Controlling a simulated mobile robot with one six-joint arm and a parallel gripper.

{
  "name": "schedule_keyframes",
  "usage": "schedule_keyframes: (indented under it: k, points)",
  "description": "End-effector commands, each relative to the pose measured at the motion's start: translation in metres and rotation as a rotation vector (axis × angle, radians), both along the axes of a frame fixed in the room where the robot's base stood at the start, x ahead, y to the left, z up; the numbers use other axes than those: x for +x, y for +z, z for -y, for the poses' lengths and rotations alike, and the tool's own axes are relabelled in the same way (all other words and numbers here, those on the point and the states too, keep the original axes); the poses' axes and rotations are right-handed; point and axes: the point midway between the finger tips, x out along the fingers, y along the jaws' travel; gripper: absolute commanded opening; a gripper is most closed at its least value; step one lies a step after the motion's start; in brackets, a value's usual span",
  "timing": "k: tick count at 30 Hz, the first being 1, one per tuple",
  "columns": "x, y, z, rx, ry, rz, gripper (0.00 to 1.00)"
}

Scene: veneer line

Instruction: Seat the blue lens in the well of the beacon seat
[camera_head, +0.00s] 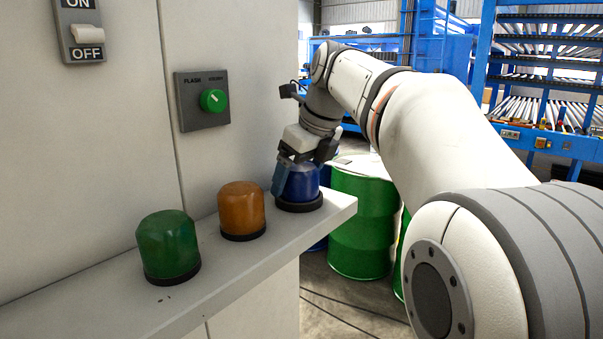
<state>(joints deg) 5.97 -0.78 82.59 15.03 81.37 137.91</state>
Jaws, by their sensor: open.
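The blue lens (303,185) is a dome standing upright near the right end of the pale shelf. A black round base (299,206), wider than the dome and apparently the beacon seat, is directly under it. The well is hidden, so I cannot tell how deep the lens sits. My gripper (301,168) is open and points down at the lens from above. One finger shows along the left side of the dome; the other finger is mostly hidden.
An amber lens (242,207) and a green lens (168,246) stand on the shelf (232,275) to the left. Behind it is a cabinet wall with a green-knob switch panel (202,100) and an ON/OFF switch (81,33). Green drums (360,222) stand beyond the shelf end.

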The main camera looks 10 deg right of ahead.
Motion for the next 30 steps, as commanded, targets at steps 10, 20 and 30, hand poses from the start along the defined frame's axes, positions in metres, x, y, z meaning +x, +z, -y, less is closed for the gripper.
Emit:
schedule_keyframes:
  k: [10, 20, 30]
  points:
    - [-0.011, 0.038, 0.009, 0.000, -0.002, 0.005, 0.85]
    - [-0.031, 0.098, 0.024, -0.001, -0.003, 0.002, 0.85]
    - [-0.037, 0.113, 0.028, 0.001, -0.002, 0.000, 0.85]
